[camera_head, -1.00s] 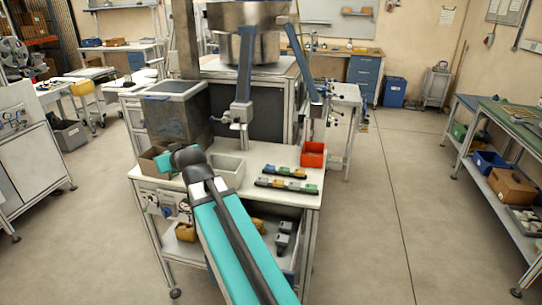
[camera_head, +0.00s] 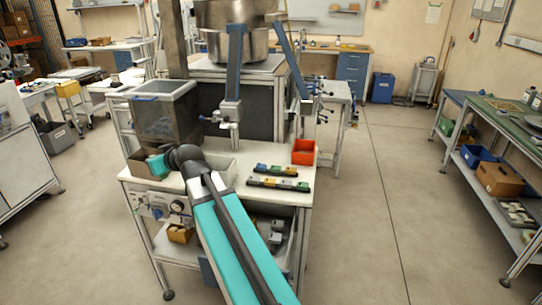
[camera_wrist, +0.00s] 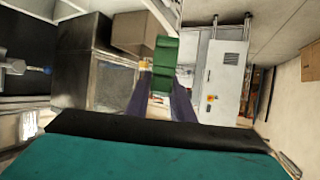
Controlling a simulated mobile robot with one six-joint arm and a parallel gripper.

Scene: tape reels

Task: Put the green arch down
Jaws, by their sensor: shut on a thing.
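The green arch (camera_wrist: 165,52) shows in the wrist view, end-on between my fingertips. My gripper (camera_wrist: 161,82) is shut on it, one dark finger on each side. The arch is held up in front of a brown box and a pale cabinet; I cannot tell its height over any surface. In the head view my teal arm reaches over the left part of the white workbench (camera_head: 240,188), and its wrist hides the gripper and the arch.
A red bin (camera_head: 304,152) stands back right. Dark strips with coloured blocks (camera_head: 278,184) lie front right. A dark clear-walled bin (camera_head: 165,110) stands behind.

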